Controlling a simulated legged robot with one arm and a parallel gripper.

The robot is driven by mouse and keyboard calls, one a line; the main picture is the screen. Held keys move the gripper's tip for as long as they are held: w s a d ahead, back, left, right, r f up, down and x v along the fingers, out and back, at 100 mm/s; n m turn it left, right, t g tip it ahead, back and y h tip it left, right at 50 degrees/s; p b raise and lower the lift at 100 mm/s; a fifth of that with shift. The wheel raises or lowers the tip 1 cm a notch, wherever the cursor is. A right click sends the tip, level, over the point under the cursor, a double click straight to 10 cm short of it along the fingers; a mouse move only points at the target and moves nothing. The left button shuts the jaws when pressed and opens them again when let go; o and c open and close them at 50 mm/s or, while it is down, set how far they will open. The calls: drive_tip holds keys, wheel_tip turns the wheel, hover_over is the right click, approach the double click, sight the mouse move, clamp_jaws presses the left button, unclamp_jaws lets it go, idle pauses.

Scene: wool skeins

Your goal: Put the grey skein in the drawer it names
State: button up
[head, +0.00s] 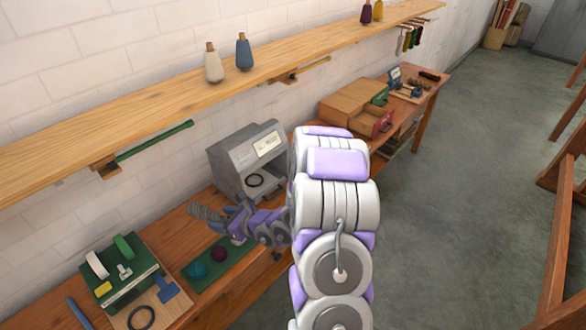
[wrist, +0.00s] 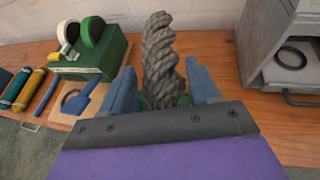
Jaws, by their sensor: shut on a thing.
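The grey skein (wrist: 160,50) is a twisted rope of wool standing up between my fingers in the wrist view. In the head view the grey skein (head: 205,212) sticks out to the left of my gripper (head: 228,212). My gripper is shut on it, above the wooden bench. A grey cabinet (head: 228,150) with a pale label stands on the bench behind; its front is open and a black ring lies inside. It also shows at the right in the wrist view (wrist: 262,48). A wooden unit (head: 350,100) with a red drawer (head: 376,124) stands farther along. The label text is too small to read.
A green block with tape rolls (head: 135,262) stands on the bench at left. A green mat (head: 228,262) holds a teal ball and a dark red ball. A wall shelf (head: 150,105) with cones runs above the bench. Open floor lies to the right.

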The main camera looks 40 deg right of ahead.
drive_tip(key=s+d+f+m+h+p, duration=0.2)
drive_tip(key=s+d+f+m+h, duration=0.1)
drive_tip(key=s+d+f, duration=0.8)
drive_tip(key=shift+n, duration=0.3)
drive_tip(key=w+b, duration=0.3)
drive_tip(key=w, duration=0.3)
drive_tip(key=w+d+f+b, duration=0.1)
drive_tip(key=w+b, duration=0.2)
drive_tip(key=w, duration=0.3)
drive_tip(key=w+f+b, duration=0.1)
drive_tip(key=w+b, duration=0.3)
drive_tip(key=w, duration=0.2)
drive_tip(key=shift+d+f, duration=0.2)
drive_tip(key=shift+f, duration=0.05)
drive_tip(key=shift+w+d+f, duration=0.1)
drive_tip(key=shift+d+f, duration=0.3)
drive_tip(key=shift+d, duration=0.05)
drive_tip(key=shift+d+f+t, duration=0.15)
drive_tip(key=shift+f+t, duration=0.15)
wheel_tip(320, 180, down, 3)
drive_tip(key=shift+r+b, duration=0.15)
drive_tip(key=shift+b, duration=0.55)
drive_tip(key=shift+w+a, duration=0.1)
drive_tip(key=shift+a, duration=0.15)
